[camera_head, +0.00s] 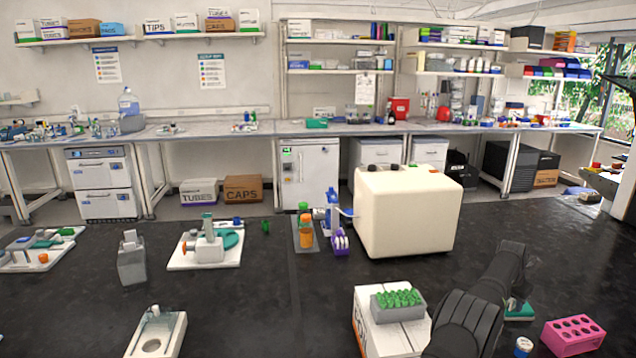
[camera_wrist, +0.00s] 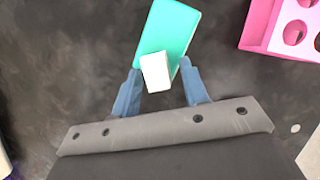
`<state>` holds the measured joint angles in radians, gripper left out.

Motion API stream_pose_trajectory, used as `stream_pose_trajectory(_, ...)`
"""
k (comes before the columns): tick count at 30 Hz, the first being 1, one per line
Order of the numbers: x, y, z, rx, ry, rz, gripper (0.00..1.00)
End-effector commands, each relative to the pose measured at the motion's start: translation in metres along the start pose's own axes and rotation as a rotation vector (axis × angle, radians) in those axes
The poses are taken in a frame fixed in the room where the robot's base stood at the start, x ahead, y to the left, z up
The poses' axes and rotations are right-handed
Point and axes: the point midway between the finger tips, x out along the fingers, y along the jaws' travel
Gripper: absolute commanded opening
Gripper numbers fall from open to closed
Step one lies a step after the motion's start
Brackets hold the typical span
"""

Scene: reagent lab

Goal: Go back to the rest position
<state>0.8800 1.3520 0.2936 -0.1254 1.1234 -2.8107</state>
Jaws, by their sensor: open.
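My gripper (camera_wrist: 161,76) shows in the wrist view with its two blue fingers apart. A small white block (camera_wrist: 155,72) stands on a teal plate (camera_wrist: 172,28) and appears between the fingertips, with gaps to both sides. I cannot tell how far below the fingertips the block is. In the head view my dark arm reaches in from the lower right, and the teal plate (camera_head: 520,313) shows beneath its end on the black bench. The arm mostly hides my gripper there.
A pink rack (camera_head: 573,335) stands right of the teal plate; it also shows in the wrist view (camera_wrist: 259,25). Left of my arm is a white box (camera_head: 372,328) bearing a grey rack of green-capped tubes (camera_head: 398,303). A large cream machine (camera_head: 405,212) stands farther back.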

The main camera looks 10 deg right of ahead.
Motion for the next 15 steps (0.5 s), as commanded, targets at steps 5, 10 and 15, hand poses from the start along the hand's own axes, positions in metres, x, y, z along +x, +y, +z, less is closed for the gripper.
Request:
stream_pose_trajectory(5,-0.0029,0.0003,0.0014,0.0,-0.002,0.001,0.41)
stream_pose_trajectory(10,-0.0035,0.0004,0.0014,0.0,-0.002,0.001,0.41)
stream_pose_trajectory(15,-0.0124,0.0006,0.0023,0.0,-0.003,0.001,0.41)
